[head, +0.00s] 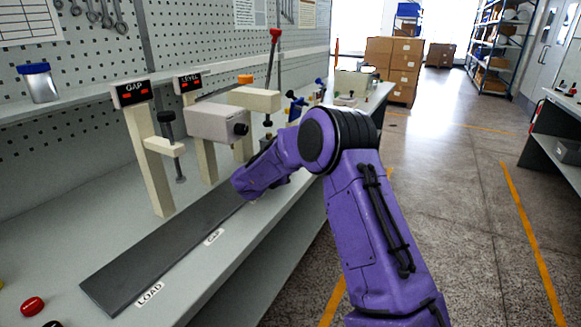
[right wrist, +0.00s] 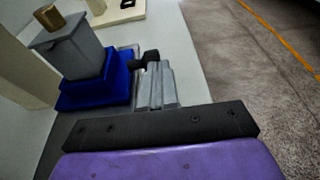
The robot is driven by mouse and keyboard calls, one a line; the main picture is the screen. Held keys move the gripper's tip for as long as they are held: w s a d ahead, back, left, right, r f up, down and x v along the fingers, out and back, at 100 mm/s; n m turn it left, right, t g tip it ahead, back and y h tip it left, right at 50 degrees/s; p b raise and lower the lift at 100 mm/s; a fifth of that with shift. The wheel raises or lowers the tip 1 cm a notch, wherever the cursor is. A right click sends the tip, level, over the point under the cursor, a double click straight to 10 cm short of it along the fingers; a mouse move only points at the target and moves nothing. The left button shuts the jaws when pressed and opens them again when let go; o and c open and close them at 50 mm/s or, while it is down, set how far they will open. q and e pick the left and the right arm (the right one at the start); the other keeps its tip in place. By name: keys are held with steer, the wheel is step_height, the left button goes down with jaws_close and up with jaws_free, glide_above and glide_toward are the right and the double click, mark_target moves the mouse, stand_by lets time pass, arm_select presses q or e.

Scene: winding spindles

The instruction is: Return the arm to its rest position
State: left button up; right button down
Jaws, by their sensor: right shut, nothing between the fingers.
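My right arm (head: 365,215) comes in from the lower right in the head view and reaches over the bench, its forearm pointing left and down. Its gripper is hidden behind the arm there. In the right wrist view my right gripper (right wrist: 155,82) is shut and empty, over the bench's edge side. A grey block with a brass cap (right wrist: 70,45) stands in a blue base (right wrist: 97,90) just left of the fingers. I cannot tell whether they touch. My left gripper is out of view.
A dark rail (head: 150,255) runs along the bench (head: 185,295). Posts with GAP (head: 132,93) and LEVEL (head: 188,82) displays and a grey housing (head: 215,122) stand behind it. A red button (head: 32,306) is at the front left. The floor right of the bench is clear.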

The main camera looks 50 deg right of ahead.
steer(key=v, duration=1.1)
steer(key=shift+w+a, duration=0.2)
steer(key=shift+a, duration=0.15)
steer(key=shift+s+a+r, duration=0.1)
steer(key=shift+s+a, duration=0.05)
steer(key=shift+a, duration=0.45)
